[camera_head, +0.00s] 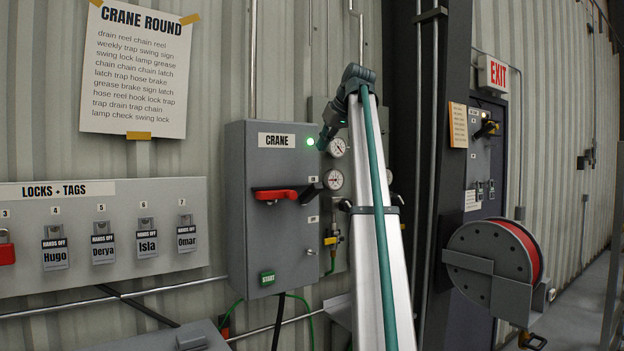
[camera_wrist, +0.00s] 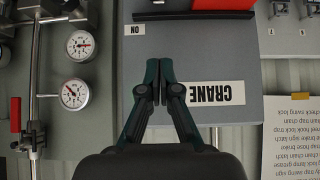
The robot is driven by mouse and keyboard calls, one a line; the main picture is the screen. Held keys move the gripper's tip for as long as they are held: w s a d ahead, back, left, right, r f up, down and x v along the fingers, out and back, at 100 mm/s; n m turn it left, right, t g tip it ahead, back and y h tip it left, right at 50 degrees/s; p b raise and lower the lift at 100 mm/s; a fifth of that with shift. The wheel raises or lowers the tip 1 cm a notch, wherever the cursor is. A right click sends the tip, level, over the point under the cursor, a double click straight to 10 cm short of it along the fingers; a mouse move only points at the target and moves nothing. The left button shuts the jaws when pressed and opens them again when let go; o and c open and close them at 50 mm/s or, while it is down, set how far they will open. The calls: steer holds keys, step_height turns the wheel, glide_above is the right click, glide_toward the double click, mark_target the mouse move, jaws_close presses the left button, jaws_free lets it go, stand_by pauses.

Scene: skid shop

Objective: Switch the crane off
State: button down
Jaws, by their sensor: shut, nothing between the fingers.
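In the wrist view, which is upside down, the handle (camera_wrist: 205,14) shows at the top edge, near an ON label (camera_wrist: 135,30). My gripper (camera_head: 321,147) is shut and empty, in front of the box's upper right, above the handle. Its fingertips (camera_wrist: 157,88) show beside the CRANE label. I cannot tell whether they touch the box.
Pressure gauges (camera_head: 334,180) and piping stand just right of the box. A locks and tags board (camera_head: 100,190) with several padlocks hangs to the left. A paper list (camera_head: 136,65) is above it. A red hose reel (camera_head: 495,262) and another panel are farther right.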

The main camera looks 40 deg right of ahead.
glide_above(309, 194)
steer(key=w+d, duration=0.2)
steer(key=f, duration=0.7)
steer(key=shift+s+a, duration=0.15)
steer(key=shift+a, duration=0.05)
steer(key=s+f+p, duration=0.2)
steer(key=f, duration=0.1)
steer(key=shift+f, duration=0.3)
